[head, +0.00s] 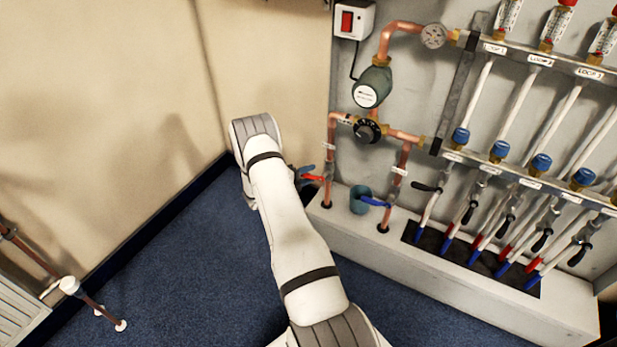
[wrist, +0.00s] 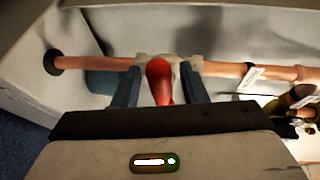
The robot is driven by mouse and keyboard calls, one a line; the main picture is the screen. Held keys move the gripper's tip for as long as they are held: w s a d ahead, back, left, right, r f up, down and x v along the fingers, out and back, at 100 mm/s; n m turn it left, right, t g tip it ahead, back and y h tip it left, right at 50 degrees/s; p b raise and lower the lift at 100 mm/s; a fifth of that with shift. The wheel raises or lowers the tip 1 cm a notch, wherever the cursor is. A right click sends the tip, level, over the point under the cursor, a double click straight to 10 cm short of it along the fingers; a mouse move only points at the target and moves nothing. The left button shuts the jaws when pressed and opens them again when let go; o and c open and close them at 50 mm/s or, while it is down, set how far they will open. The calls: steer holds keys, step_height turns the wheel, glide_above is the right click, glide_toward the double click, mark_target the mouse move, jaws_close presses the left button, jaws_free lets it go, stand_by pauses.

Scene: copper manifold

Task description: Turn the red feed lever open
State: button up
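The red feed lever (head: 314,178) sits on the left copper pipe (head: 329,160) in the head view, sticking out to the left towards my gripper (head: 303,172). In the wrist view the red lever (wrist: 159,80) points towards the camera from a valve body on the copper pipe (wrist: 105,63). My gripper (wrist: 158,85) is open there, one dark finger on each side of the lever. Gaps show between lever and fingers. In the head view my arm hides part of the gripper.
A blue lever (head: 375,202) is on the neighbouring copper pipe, beside a teal cup-like thing (head: 359,199). A pump (head: 373,86) with a black dial (head: 367,130) below is above. A white ledge (head: 430,262) runs under the manifold. Blue carpet (head: 200,270) lies free at left.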

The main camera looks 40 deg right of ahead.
steer(key=shift+d, duration=0.5)
steer(key=shift+c, duration=0.3)
jaws_close()
